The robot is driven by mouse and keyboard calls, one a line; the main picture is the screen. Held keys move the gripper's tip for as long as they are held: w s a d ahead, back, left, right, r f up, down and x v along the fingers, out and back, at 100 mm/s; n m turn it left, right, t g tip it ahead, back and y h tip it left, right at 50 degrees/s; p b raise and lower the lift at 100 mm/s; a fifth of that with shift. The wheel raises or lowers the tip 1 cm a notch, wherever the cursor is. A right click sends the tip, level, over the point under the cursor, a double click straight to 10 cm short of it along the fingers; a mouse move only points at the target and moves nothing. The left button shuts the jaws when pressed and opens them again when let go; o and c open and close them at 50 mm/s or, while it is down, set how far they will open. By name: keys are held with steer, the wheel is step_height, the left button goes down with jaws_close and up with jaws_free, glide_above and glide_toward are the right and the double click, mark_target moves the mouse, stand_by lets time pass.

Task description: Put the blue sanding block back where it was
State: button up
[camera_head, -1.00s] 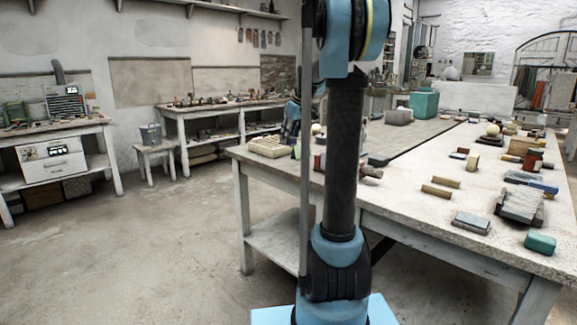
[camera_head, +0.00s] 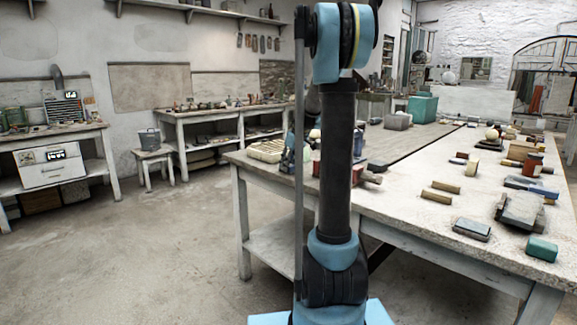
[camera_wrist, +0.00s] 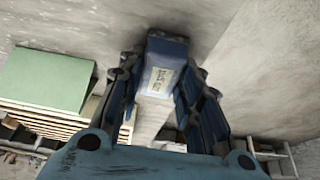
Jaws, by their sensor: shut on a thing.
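The blue sanding block (camera_wrist: 166,52), with a pale printed label, is between the fingers of my gripper (camera_wrist: 162,82) in the wrist view. My gripper is shut on it. Pale speckled surface shows around and beyond the block; I cannot tell whether the block touches it. In the head view my own arm hides the block, and only blue parts of my arm's far end show beside the upright link, by the near-left part of the worktable (camera_head: 400,203).
In the head view a cream tray (camera_head: 266,150) stands on the table's left end. Two wooden sticks, a grey block (camera_head: 472,229) and a teal block (camera_head: 541,248) lie further right.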

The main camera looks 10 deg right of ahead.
steer(key=o, duration=1.1)
steer(key=shift+o, duration=0.2)
steer(key=v, duration=1.2)
steer(key=s+a+f+m+g+h, duration=0.15)
steer(key=s+f, duration=0.25)
steer(key=s, duration=0.7)
steer(key=s+a+f+m+t, duration=0.15)
steer(key=s+f, duration=0.25)
steer(key=s, duration=0.7)
steer(key=s+f+m+g+h, duration=0.1)
steer(key=s+f+m, duration=0.3)
steer(key=s+f, duration=1.1)
steer(key=s, duration=0.2)
steer(key=shift+s+g, duration=0.3)
steer(key=shift+f, duration=0.15)
steer(key=shift+c, duration=0.4)
